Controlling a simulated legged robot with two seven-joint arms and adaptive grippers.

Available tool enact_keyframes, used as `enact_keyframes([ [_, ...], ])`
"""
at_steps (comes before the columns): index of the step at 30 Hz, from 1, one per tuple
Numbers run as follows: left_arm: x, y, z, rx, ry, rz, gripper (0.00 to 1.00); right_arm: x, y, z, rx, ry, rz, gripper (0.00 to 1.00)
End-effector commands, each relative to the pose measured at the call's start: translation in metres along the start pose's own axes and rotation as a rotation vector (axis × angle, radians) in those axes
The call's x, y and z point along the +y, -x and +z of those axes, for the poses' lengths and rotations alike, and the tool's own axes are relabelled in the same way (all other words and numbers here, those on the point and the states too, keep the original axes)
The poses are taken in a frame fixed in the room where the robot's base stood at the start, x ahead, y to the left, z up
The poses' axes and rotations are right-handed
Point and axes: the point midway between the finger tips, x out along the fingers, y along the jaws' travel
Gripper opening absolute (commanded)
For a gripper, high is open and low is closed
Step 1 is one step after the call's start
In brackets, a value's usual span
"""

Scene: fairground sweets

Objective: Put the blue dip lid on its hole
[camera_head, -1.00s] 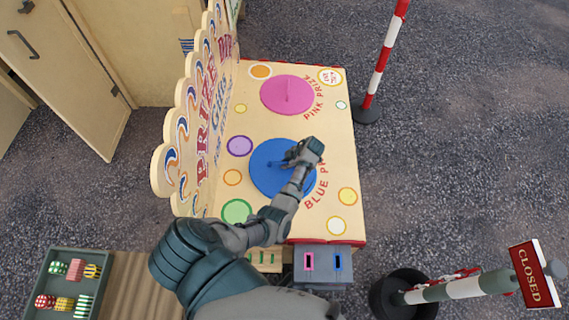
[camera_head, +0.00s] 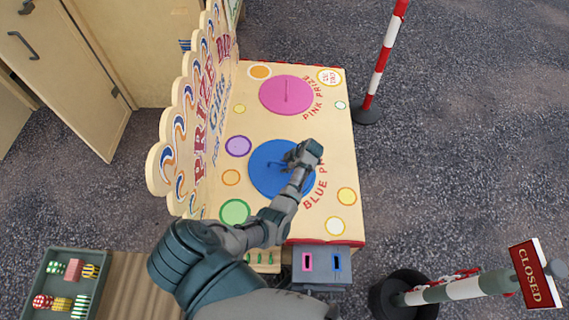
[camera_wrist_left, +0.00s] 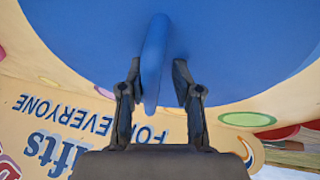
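The blue dip lid (camera_head: 262,181) is a large round disc lying on the cream prize counter beside the words BLUE PRIZE. Its upright blue handle (camera_wrist_left: 155,60) stands between the fingers of my left gripper (camera_wrist_left: 157,85) in the left wrist view. The fingers are apart, with a visible gap on the right side; the left finger is very close to the handle, and contact cannot be told. In the head view my left gripper (camera_head: 289,160) is over the lid. No hole shows around the lid. My right gripper is not in view.
A pink lid (camera_head: 286,96) lies further back on the counter (camera_head: 335,150). A scalloped sign board (camera_head: 190,130) rises along the counter's left edge. A striped post (camera_head: 380,65) stands right of it. A tray of patterned pieces (camera_head: 65,258) is at lower left.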

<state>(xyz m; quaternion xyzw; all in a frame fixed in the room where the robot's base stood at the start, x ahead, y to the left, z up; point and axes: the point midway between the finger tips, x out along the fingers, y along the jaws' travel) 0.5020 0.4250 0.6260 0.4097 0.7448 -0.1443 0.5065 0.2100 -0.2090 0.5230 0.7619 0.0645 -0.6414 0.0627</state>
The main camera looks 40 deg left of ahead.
Motion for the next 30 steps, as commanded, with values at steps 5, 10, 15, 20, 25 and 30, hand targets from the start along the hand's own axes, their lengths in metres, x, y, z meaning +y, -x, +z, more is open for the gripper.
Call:
enact_keyframes([
  [5,-0.01,-0.006,0.006,-0.007,-0.013,-0.022,0.43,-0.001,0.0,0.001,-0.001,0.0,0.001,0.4],
  [10,-0.008,-0.006,0.005,-0.008,-0.012,-0.019,0.43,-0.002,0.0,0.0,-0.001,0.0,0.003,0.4],
  [15,-0.006,0.009,0.005,-0.011,-0.009,-0.014,0.43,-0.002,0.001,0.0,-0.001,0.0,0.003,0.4],
  [20,-0.005,0.043,0.005,-0.012,-0.008,-0.011,0.43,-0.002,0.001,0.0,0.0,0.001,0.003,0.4],
  [25,-0.005,0.081,0.005,-0.01,-0.009,-0.014,0.43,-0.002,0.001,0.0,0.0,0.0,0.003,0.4],
  [30,-0.005,0.106,0.005,-0.008,-0.01,-0.015,0.43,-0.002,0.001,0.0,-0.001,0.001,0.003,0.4],
])
